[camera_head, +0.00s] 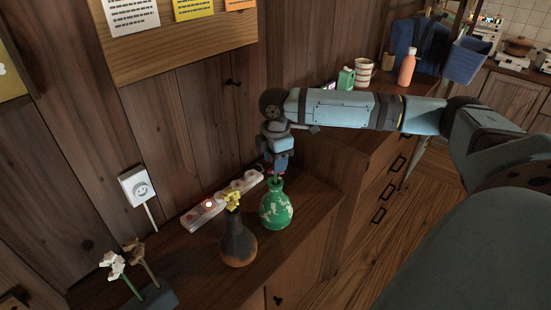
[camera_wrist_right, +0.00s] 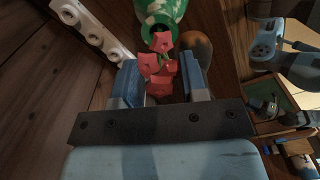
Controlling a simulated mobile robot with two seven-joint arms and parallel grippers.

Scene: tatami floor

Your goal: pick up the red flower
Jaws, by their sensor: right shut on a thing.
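The red flower (camera_wrist_right: 160,66) shows in the right wrist view between the two fingers of my right gripper (camera_wrist_right: 162,84), which is shut on it. In the head view my right gripper (camera_head: 277,163) points down just above the green vase (camera_head: 276,210), and only a little red shows at its tips. The flower's green stem runs down to the vase mouth. The green vase, with pale patches, also shows in the right wrist view (camera_wrist_right: 160,10), with its dark opening just beyond the flower. My left gripper is not in view.
A dark brown vase (camera_head: 238,244) with a yellow flower (camera_head: 232,200) stands close to the left. A white power strip (camera_head: 210,211) lies behind the vases along the wall. Pale and brown flowers (camera_head: 114,265) stand at the front left. An orange bottle (camera_head: 406,68) and mug (camera_head: 364,72) stand further right.

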